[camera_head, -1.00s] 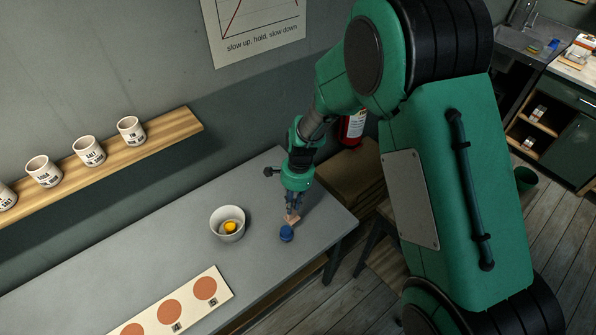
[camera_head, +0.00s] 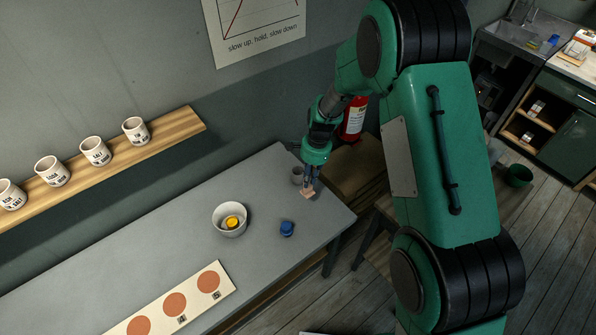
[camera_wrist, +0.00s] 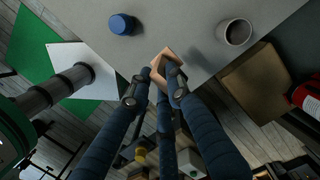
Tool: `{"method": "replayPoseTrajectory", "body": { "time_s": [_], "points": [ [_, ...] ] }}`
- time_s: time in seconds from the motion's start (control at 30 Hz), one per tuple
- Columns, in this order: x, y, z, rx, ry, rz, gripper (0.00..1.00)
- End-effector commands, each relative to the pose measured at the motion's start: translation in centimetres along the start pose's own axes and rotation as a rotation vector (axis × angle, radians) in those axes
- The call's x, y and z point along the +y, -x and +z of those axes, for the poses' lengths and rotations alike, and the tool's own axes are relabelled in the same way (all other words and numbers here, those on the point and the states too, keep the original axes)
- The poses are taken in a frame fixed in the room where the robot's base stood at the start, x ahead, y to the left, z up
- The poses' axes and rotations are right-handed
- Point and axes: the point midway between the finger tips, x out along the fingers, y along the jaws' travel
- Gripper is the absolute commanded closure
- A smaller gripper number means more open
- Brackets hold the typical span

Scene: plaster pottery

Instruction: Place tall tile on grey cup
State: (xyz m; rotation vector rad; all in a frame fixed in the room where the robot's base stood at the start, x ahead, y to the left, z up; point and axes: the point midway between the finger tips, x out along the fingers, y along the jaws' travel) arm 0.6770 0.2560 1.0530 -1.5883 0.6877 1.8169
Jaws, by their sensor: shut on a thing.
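The tall tile (camera_head: 307,194) is a small pinkish-tan block. My gripper (camera_head: 309,188) is shut on it and holds it over the right part of the grey table, and its lower end hangs below the fingers. In the wrist view the tile (camera_wrist: 166,59) shows between my fingertips (camera_wrist: 162,74). The grey cup (camera_head: 297,175) stands near the table's far edge, just behind and left of my gripper and partly hidden by it. In the wrist view the cup (camera_wrist: 236,34) is upright, open and empty-looking, to the upper right of the tile and apart from it.
A blue cylinder-like piece (camera_head: 287,229) stands nearer than the tile; it shows in the wrist view (camera_wrist: 122,24). A white bowl (camera_head: 229,228) with a yellow thing (camera_head: 233,222) stands left. A board with orange discs (camera_head: 160,308) lies at the front. The table between is clear.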

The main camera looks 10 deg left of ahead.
Motion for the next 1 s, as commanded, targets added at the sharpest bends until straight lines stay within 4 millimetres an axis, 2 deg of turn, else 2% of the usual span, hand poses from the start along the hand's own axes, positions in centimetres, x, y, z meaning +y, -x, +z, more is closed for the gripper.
{"method": "replayPoseTrajectory", "body": {
  "time_s": [0.17, 0.37, 1.0],
  "points": [
    [-0.3, 0.0, -0.1, 0.000, 0.000, 0.000, 1.00],
    [-1.9, -0.1, -0.7, 0.000, 0.000, 0.000, 1.00],
    [-9.8, -0.5, -3.9, 0.000, 0.000, -0.001, 1.00]
  ]
}}
